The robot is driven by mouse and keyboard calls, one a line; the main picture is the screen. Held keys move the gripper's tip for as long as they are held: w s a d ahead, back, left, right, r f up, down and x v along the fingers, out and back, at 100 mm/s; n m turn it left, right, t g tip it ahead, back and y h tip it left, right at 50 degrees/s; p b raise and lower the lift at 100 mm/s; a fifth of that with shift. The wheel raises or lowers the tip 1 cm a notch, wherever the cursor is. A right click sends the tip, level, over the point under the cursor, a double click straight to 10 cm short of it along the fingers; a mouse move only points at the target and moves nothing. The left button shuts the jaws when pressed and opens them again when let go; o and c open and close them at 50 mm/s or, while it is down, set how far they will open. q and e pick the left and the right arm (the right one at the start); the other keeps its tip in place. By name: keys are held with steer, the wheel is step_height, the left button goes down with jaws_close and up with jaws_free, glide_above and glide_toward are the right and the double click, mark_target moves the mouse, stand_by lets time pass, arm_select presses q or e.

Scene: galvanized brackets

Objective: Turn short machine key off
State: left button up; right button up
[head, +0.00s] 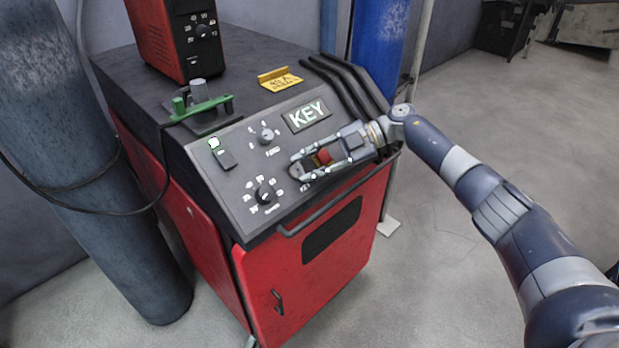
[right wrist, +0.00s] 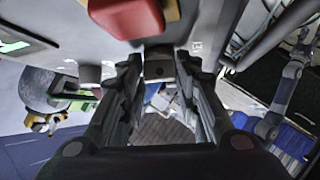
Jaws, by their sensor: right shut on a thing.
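The short machine is a red cabinet (head: 255,285) with a dark sloped control panel (head: 230,190) and a plate marked KEY (head: 307,115). My right gripper (head: 298,168) lies low along the panel, below that plate, with its fingers pointing left.
A red switch (head: 324,156) lies between the finger bodies. Black knobs (head: 264,195) and a grey knob (head: 266,136) are on the panel. A handle bar (head: 335,203) runs along its front edge. A green clamp (head: 203,108) and a red box (head: 180,40) stand on top.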

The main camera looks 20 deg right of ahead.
steer(key=shift+w+n+g+h+b, duration=0.15)
steer(key=shift+n+g+h+b, duration=0.55)
steer(key=shift+n+b, duration=0.4)
steer(key=shift+r, duration=0.1)
steer(key=shift+a, duration=0.1)
steer(key=o, duration=1.1)
steer(key=shift+c, duration=0.2)
steer(key=v, duration=0.7)
steer(key=shift+d, duration=0.2)
steer(key=shift+w+r, duration=0.1)
